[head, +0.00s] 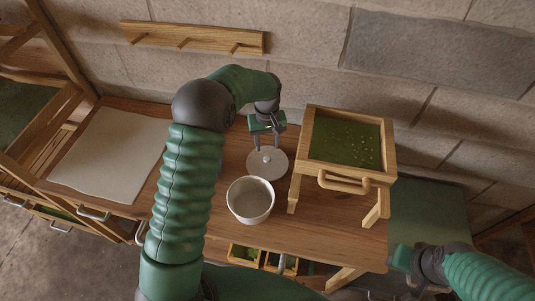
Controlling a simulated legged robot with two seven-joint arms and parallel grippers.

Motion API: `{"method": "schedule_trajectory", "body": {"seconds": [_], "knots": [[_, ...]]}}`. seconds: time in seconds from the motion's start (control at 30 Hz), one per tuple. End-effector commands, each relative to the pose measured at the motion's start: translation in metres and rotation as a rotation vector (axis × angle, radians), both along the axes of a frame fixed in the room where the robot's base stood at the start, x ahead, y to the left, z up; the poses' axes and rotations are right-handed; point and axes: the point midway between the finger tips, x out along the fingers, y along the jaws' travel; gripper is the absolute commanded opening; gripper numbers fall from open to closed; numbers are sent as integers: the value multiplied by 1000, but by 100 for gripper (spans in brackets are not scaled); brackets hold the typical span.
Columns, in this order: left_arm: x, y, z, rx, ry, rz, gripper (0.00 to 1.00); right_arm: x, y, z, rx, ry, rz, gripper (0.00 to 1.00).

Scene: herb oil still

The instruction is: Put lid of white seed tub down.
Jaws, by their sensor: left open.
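The white seed tub (250,201) stands upright and uncovered on the wooden table, and its inside shows pale and empty. Its lid (267,168), a flat white disc with a small knob, appears to lie flat on the table just behind the tub. My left gripper (267,149) is open and points down over the lid, its fingertips close to the knob. I cannot tell whether a finger touches the knob. My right gripper (403,258) is off the table's right front corner, and its fingers are not clear.
A wooden frame box (309,148) on legs, with a green bed and a front handle, stands right of the lid. A pale sheet (110,155) covers the table's left part. A peg rail (193,37) is on the wall behind. Small open boxes (244,254) sit below the front edge.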

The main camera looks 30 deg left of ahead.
Motion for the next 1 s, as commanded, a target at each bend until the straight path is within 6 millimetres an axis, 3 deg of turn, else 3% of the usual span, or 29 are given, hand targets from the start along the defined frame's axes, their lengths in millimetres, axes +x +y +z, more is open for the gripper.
{"method": "schedule_trajectory", "body": {"seconds": [0.1, 0.27, 0.37, 0.47, 0.8, 0.9, 1.0], "knots": [[1, 0, 23, 0, -2, 1, 45, 0, 0, -1, 0, 0, 0, 36], [-2, -2, 37, 2, -2, -10, 45, 0, 0, -1, 0, 0, 0, 36], [-14, -11, 44, 6, -19, -65, 45, 0, 0, -1, 0, 0, 0, 36], [-42, -27, 52, 15, -54, -170, 45, 0, 0, -1, 0, 0, 0, 36], [-174, -69, 57, 61, -191, -550, 45, 0, 0, -1, 0, 0, 0, 36], [-200, -74, 53, 70, -213, -612, 45, 0, 0, -1, 0, 0, 0, 36], [-212, -76, 51, 75, -223, -641, 45, 0, 0, -1, 0, 0, 0, 36]]}}
